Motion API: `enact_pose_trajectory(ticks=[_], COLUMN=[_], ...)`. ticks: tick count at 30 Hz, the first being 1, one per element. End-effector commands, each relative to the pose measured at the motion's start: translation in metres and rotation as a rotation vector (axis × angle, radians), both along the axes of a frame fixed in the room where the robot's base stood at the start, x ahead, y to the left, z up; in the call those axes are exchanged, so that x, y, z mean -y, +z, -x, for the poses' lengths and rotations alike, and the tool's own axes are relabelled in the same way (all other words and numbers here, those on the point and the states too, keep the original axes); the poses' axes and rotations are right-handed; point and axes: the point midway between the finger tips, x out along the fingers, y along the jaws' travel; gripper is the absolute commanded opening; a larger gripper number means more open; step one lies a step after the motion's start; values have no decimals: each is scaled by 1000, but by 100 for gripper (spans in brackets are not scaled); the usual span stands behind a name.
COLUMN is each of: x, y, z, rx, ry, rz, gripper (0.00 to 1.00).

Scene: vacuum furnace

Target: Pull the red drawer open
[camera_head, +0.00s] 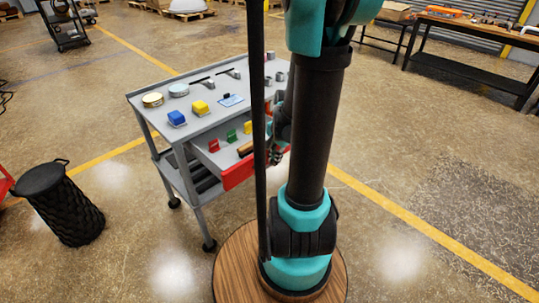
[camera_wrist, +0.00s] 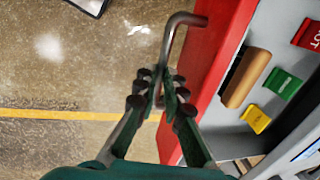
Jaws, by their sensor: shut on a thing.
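The red drawer (camera_head: 237,174) is pulled out from the front of the grey cart, and its inside shows. In the wrist view its red front (camera_wrist: 222,62) runs diagonally down the middle. A bent grey metal handle (camera_wrist: 172,36) stands out from that front. My gripper (camera_wrist: 160,88) is shut on the handle, with its fingers on either side of the bar. The handle's lower end is partly hidden by the fingers. In the head view my gripper (camera_head: 276,154) shows only partly beside the drawer, behind my arm.
Small parts stand on the cart top (camera_head: 150,88). A black basket (camera_head: 70,203) stands left.

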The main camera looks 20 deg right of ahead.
Motion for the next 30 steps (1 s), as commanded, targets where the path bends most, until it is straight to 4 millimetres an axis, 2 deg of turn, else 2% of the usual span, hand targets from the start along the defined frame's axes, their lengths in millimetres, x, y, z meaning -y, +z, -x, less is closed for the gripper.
enact_pose_trajectory(ticks=[11,12,17,30], x=[1,1,1,1], y=[0,0,0,6], z=[1,1,1,2], rx=[0,0,0,0], ry=[1,1,0,0], rz=[0,0,0,0], gripper=[0,13,31,31])
